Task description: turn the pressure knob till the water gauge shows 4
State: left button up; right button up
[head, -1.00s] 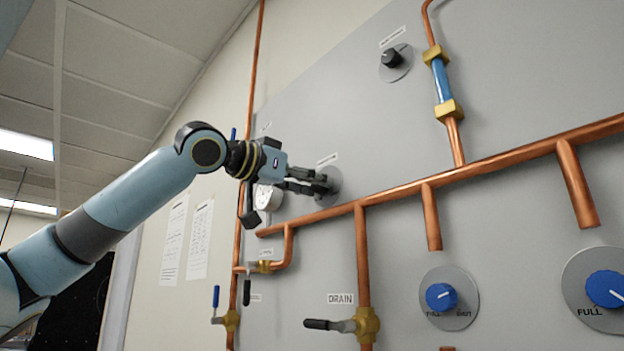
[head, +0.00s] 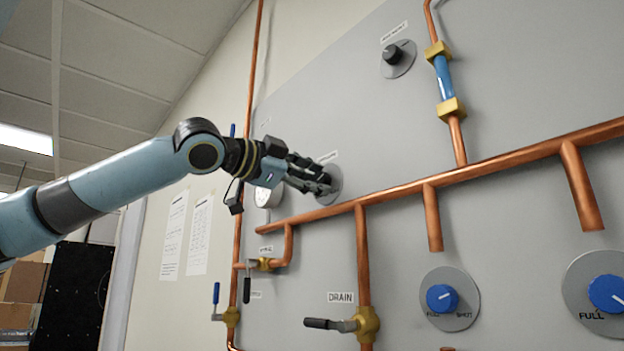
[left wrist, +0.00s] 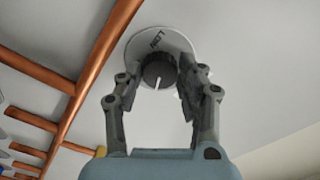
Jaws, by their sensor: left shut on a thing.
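My left gripper (head: 322,182) is at a black knob on a round grey plate (head: 335,184) on the wall panel. In the left wrist view, its fingers (left wrist: 161,88) are shut on the sides of this black knob (left wrist: 158,71), whose white pointer line faces the bottom of the picture. The knob's label in the head view is also unreadable. The round white gauge (head: 267,196) is behind the gripper, partly hidden, and its reading cannot be made out. My right gripper is not in view.
A copper pipe (head: 480,164) runs across the panel just below the gripped knob. Another black knob (head: 394,54) is higher up. Two blue knobs (head: 441,297) (head: 606,291) are lower right. A drain valve lever (head: 330,324) sticks out below.

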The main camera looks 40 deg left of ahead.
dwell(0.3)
pick_arm(q)
jog(key=o, duration=1.1)
jog(key=shift+o, duration=0.2)
